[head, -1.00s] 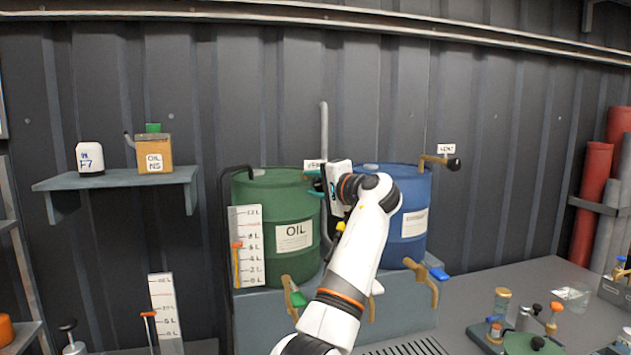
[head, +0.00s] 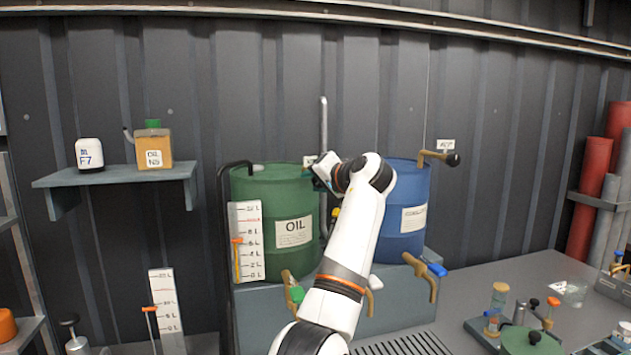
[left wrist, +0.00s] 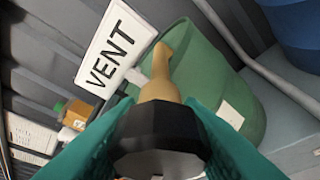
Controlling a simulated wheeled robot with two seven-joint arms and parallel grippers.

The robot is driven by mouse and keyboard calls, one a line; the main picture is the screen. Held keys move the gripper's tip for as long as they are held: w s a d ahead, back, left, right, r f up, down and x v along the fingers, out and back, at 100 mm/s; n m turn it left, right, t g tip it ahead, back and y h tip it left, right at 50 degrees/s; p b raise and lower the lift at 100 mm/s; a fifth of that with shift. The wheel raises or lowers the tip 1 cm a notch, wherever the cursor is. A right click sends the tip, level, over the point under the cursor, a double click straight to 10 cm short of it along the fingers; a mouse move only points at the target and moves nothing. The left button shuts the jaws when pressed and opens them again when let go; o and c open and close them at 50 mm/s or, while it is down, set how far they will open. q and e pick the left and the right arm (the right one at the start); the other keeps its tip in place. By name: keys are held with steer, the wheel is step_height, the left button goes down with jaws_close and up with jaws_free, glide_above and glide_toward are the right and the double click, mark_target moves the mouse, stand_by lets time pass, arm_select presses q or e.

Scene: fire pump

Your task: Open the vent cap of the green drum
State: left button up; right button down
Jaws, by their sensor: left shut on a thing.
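The green drum (head: 275,215) with the OIL label stands on a grey stand, left of the blue drum. It also shows in the left wrist view (left wrist: 215,80). There a brass vent pipe (left wrist: 158,80) reaches from the drum's top beside a white VENT sign (left wrist: 115,42) and ends in a black vent cap (left wrist: 158,130). My left gripper (left wrist: 158,145) has its teal fingers on both sides of this cap, shut on it. In the head view my left gripper (head: 320,172) is at the drum's upper right edge, and my wrist hides the cap. My right gripper is not in view.
The blue drum (head: 405,215) stands just right, behind my left arm, with its own vent pipe and black cap (head: 452,160). A grey upright pipe (head: 323,125) rises between the drums. A wall shelf (head: 115,178) holds a bottle and an oil can at left.

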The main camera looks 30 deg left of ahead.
arm_select(q)
steer(key=shift+f, duration=0.15)
steer(key=o, duration=1)
steer(key=b+v, duration=0.3)
steer(key=v, duration=0.9)
steer(key=shift+b, duration=0.35)
steer(key=shift+w+d, duration=0.1)
